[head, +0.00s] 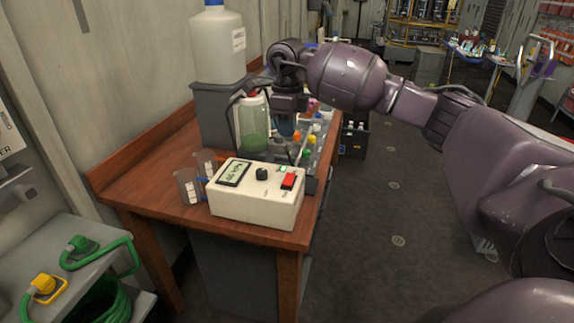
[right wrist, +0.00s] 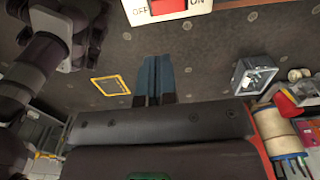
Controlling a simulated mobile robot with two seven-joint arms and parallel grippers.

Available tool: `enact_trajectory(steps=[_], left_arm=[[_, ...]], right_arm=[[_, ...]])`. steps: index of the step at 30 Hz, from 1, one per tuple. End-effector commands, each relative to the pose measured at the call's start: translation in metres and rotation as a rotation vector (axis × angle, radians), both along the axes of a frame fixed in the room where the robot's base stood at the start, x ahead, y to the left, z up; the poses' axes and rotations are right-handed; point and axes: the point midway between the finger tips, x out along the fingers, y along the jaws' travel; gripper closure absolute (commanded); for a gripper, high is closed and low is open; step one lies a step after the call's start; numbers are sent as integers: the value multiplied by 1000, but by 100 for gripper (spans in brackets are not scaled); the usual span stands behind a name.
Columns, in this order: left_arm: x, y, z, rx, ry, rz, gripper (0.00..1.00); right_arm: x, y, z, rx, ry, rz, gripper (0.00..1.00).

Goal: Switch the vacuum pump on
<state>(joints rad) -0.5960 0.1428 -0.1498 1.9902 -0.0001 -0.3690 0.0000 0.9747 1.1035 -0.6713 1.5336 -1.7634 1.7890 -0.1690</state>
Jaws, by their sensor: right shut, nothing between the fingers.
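A cream box (head: 255,208), which looks like the pump's unit, sits on the near end of the wooden bench. Its top has a dark display (head: 233,173), a black knob (head: 262,174) and a red rocker switch (head: 289,181). In the right wrist view the red switch (right wrist: 168,6) shows at the top edge, cut off, between the words OFF and ON. Which side is pressed I cannot tell. My right gripper (head: 285,129) is shut and empty, pointing down beyond the box, apart from the switch. Its blue fingers also show in the right wrist view (right wrist: 155,75).
A jar with green contents (head: 253,130) and a large white jug (head: 217,45) stand behind the box. Two clear beakers (head: 188,186) stand to its left. Several coloured caps (head: 306,140) sit near my gripper.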

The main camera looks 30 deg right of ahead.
Motion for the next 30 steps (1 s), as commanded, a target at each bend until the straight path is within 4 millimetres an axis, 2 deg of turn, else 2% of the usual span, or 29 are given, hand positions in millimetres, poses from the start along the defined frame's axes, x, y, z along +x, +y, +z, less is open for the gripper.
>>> enact_trajectory(steps=[5,21,30], left_arm=[[0,0,1,0,0,0,57],[-5,1,2,0,7,3,57],[-3,1,4,0,2,2,57]], right_arm=[[-1,0,-17,2,4,0,100],[-1,1,-109,3,3,-1,100],[0,0,-136,2,1,-1,100]])
